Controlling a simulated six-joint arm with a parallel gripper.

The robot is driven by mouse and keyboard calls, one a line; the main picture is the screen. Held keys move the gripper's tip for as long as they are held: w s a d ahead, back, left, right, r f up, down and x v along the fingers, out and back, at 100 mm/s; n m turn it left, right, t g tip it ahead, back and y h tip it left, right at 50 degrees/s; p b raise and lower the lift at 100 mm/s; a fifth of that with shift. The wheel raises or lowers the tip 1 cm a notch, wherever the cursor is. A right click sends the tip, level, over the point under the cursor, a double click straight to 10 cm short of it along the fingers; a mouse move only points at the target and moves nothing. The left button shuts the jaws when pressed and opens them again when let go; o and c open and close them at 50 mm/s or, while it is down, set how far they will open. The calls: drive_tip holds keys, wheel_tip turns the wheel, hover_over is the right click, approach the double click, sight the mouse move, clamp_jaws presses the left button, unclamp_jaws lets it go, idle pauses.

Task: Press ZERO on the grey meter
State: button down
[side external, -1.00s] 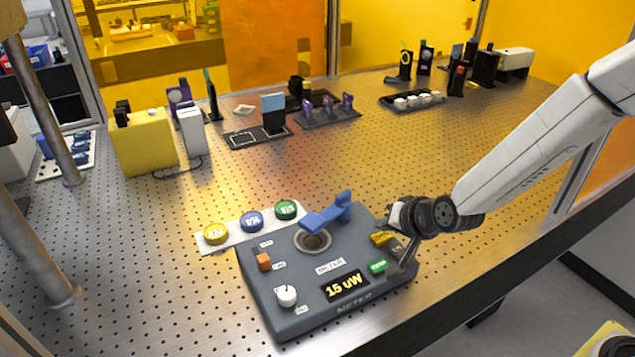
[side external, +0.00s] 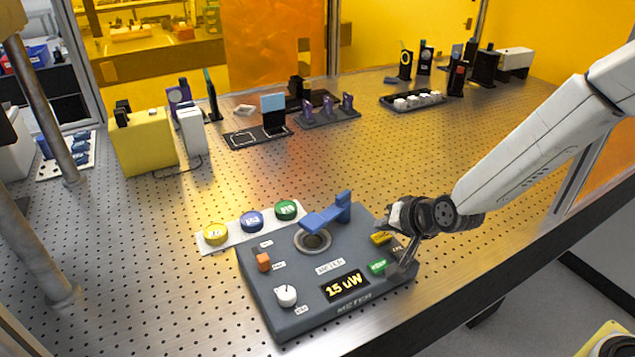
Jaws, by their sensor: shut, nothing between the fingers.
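The grey meter (side external: 292,272) lies on the perforated metal table near its front edge. Its display (side external: 345,286) reads 15 uW in yellow. A green button (side external: 378,267) and a yellow button (side external: 381,238) sit on its right side; I cannot read their labels surely. A blue lever (side external: 328,216) stands over a round socket at the back. My gripper (side external: 399,271) is shut and empty, pointing down at the meter's right edge, close beside the green button. I cannot tell whether it touches anything.
A white strip with yellow (side external: 215,233), blue (side external: 251,221) and green (side external: 285,210) round caps lies behind the meter. A yellow box (side external: 145,142) and several optics mounts stand farther back. The table's middle is clear. The table's front edge is close to the meter.

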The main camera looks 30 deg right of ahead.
sight(385, 239)
drive_tip(key=shift+f, duration=0.15)
idle(0.5)
drive_tip(key=shift+f, duration=0.25)
drive_tip(key=shift+f, duration=0.5)
idle(1.1)
drive_tip(key=shift+r, duration=0.9)
idle(0.4)
drive_tip(key=shift+r, duration=2.5)
drive_tip(key=shift+d, duration=0.1)
drive_tip(key=s+d+f+n+g, duration=0.1)
drive_tip(key=s+d+n+g, duration=0.1)
drive_tip(key=s+d, duration=0.1)
drive_tip(key=s+d+f+n+g, duration=0.2)
drive_tip(key=s+d+n, duration=0.1)
drive_tip(key=s, duration=0.3)
drive_tip(key=s+d+f+n+g+h, duration=0.1)
drive_tip(key=s+d+n+g, duration=0.1)
drive_tip(key=s+d, duration=0.2)
drive_tip(key=shift+s+d+f+n+g, duration=0.15)
drive_tip(key=shift+d+f+n+g, duration=0.2)
drive_tip(key=shift+d, duration=0.3)
